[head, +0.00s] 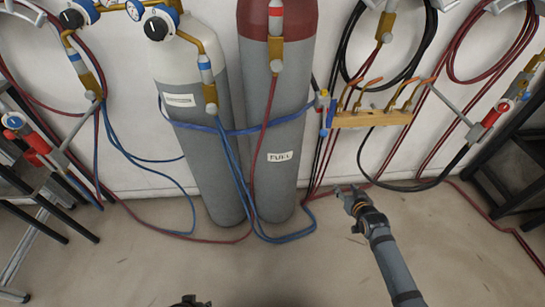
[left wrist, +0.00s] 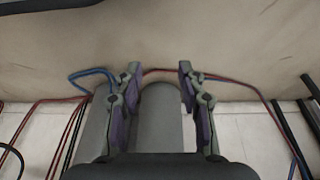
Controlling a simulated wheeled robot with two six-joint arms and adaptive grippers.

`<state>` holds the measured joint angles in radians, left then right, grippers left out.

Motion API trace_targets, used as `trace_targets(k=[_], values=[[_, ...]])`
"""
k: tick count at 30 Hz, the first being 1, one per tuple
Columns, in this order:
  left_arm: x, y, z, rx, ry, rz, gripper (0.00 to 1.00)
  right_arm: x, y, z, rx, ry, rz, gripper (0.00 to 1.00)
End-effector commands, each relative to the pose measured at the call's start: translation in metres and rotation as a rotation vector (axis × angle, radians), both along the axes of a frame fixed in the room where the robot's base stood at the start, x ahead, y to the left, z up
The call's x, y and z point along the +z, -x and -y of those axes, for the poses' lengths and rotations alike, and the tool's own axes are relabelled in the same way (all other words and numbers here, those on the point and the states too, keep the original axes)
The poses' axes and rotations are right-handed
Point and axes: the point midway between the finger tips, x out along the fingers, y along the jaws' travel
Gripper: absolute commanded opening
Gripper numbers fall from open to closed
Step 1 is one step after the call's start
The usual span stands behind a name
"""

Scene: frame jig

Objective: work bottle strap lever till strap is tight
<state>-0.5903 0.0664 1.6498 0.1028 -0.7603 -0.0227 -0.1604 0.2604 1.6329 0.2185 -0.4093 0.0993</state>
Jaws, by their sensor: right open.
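A blue strap (head: 262,130) runs across the front of a grey bottle with a white top (head: 205,90) and a grey bottle with a dark red top (head: 282,160), labelled FUEL. At its right end, by the wall, is a small fitting with a blue lever-like part (head: 331,112); its details are too small to tell. My right gripper (head: 350,192) is open and empty, below and right of that fitting, apart from it. My left gripper (left wrist: 158,75) is open in the left wrist view, with a grey bottle (left wrist: 160,115) beyond its fingers. Only a dark tip of the left arm shows in the head view.
A wooden rack with several orange-handled torches (head: 372,119) is on the wall right of the strap fitting. Red and blue hoses (head: 240,185) hang before the bottles and lie on the floor. Dark stands flank both sides. The floor in front is mostly clear.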

Motion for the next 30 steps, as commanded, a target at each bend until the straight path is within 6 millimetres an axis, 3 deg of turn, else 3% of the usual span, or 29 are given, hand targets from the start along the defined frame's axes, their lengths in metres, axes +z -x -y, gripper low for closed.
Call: trace_targets(k=[1, 4, 6, 9, 12, 18, 23, 30], values=[[-0.023, -0.010, 0.007, -0.005, 0.015, 0.027, 0.40, 0.010, -0.020, -0.011, 0.027, -0.014, 0.105, 0.49], [-0.009, -0.023, 0.017, -0.017, 0.042, 0.064, 0.40, 0.077, -0.035, -0.035, 0.086, -0.045, 0.275, 0.49], [0.003, -0.029, 0.024, -0.027, 0.058, 0.085, 0.40, 0.115, -0.033, -0.051, 0.125, -0.063, 0.365, 0.49], [0.019, -0.032, 0.029, -0.037, 0.072, 0.106, 0.40, 0.155, -0.024, -0.069, 0.171, -0.078, 0.454, 0.49], [0.031, -0.034, 0.032, -0.043, 0.079, 0.117, 0.40, 0.177, -0.017, -0.078, 0.193, -0.087, 0.496, 0.49], [0.036, -0.034, 0.033, -0.043, 0.082, 0.123, 0.40, 0.185, -0.018, -0.080, 0.197, -0.089, 0.507, 0.49], [0.026, -0.035, 0.035, -0.037, 0.094, 0.161, 0.40, 0.184, -0.040, -0.084, 0.194, -0.095, 0.510, 0.49], [0.057, -0.087, 0.031, -0.027, 0.079, 0.394, 0.40, 0.184, -0.068, -0.091, 0.196, -0.090, 0.506, 0.49]])
